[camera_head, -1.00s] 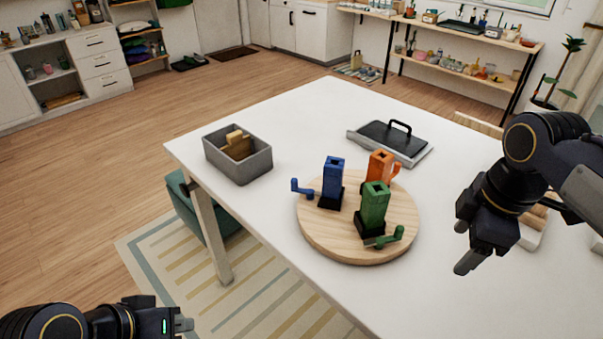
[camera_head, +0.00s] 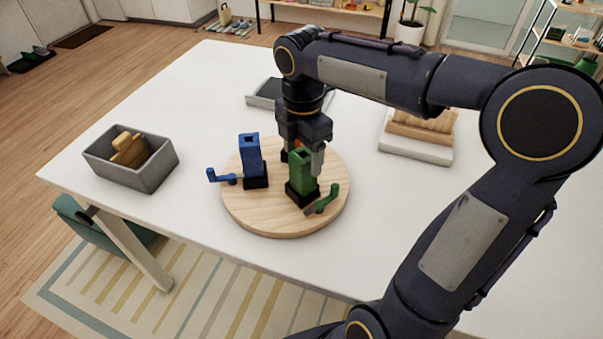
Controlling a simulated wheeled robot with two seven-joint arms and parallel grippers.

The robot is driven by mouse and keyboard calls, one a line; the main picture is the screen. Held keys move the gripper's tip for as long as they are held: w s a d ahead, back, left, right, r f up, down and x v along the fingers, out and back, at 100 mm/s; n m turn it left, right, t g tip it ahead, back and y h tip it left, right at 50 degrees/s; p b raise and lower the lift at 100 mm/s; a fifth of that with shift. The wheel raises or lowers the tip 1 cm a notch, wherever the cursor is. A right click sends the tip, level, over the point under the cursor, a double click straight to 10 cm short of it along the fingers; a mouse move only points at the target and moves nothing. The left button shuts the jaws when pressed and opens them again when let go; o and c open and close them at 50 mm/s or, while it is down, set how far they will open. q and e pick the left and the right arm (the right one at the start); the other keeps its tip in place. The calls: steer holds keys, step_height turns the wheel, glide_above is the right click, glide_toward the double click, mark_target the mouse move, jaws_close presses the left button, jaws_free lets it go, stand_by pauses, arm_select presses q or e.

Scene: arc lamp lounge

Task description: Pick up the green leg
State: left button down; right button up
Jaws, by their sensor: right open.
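The green leg (camera_head: 299,174), a square block with a hole in its top, stands upright on a dark base on the round wooden board (camera_head: 262,218). A green crank handle (camera_head: 328,198) sits at its lower right. The similar blue leg (camera_head: 250,157) stands to its left with its handle out to the left. The orange leg is almost wholly hidden behind my right gripper. My right gripper (camera_head: 305,152) points down over the board, just behind and above the green leg. It is open; I cannot tell whether a finger touches the green leg. My left gripper is out of view.
A grey bin (camera_head: 150,178) with wooden pieces stands at the table's left. A grey tray (camera_head: 262,94) lies behind the board, partly hidden by my arm. A white block with a wooden rack (camera_head: 420,145) is at the right. The white table (camera_head: 200,85) is clear between them.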

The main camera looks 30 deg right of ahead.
steer(key=shift+s+f, duration=0.1)
steer(key=shift+f, duration=0.5)
jaws_close()
steer(key=shift+r, duration=0.1)
